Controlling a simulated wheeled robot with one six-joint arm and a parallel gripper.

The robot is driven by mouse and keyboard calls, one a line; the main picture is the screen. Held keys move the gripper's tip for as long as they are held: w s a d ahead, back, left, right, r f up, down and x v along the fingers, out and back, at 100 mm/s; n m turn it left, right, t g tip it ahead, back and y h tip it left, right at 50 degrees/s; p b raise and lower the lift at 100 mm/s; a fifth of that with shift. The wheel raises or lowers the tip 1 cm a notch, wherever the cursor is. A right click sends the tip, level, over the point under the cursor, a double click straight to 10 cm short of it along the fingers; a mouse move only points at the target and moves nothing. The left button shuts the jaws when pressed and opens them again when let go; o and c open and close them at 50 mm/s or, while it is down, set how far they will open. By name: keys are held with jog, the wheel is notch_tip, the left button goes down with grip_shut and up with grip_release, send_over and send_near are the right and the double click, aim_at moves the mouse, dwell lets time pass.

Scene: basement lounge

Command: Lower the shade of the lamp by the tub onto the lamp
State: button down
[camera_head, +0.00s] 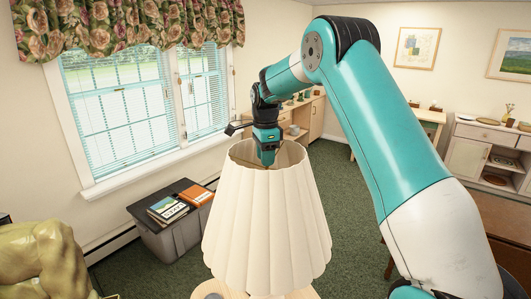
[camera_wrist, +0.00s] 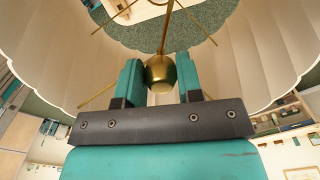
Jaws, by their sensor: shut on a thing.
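The cream pleated lampshade (camera_head: 265,225) hangs upright in the middle of the head view, wide at the bottom and open at the top. My gripper (camera_head: 267,158) reaches down into its top opening. In the wrist view my gripper (camera_wrist: 160,80) is shut on a brass ball knob (camera_wrist: 160,70) at the shade's centre. Thin brass spokes (camera_wrist: 100,97) run from the knob area toward the shade's wall (camera_wrist: 245,60). The lamp's base and stem are not identifiable; the shade hides what is under it. I cannot tell how far the shade is above the lamp.
A pale wooden top (camera_head: 238,291) shows just below the shade's rim. The grey tub (camera_head: 172,238) with books on its lid stands behind left. An olive armchair (camera_head: 42,262) is at the left. Green carpet (camera_head: 345,230) is open to the right of the shade.

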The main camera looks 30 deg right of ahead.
notch_tip(320, 180, down, 9)
jog(key=b, duration=0.4)
jog(key=shift+b, duration=0.4)
jog(key=shift+r, duration=0.1)
jog(key=c, duration=0.7)
grip_release()
notch_tip(320, 180, up, 17)
jog(key=b, duration=0.3)
jog(key=shift+r+b, duration=0.2)
jog(key=shift+b, duration=0.15)
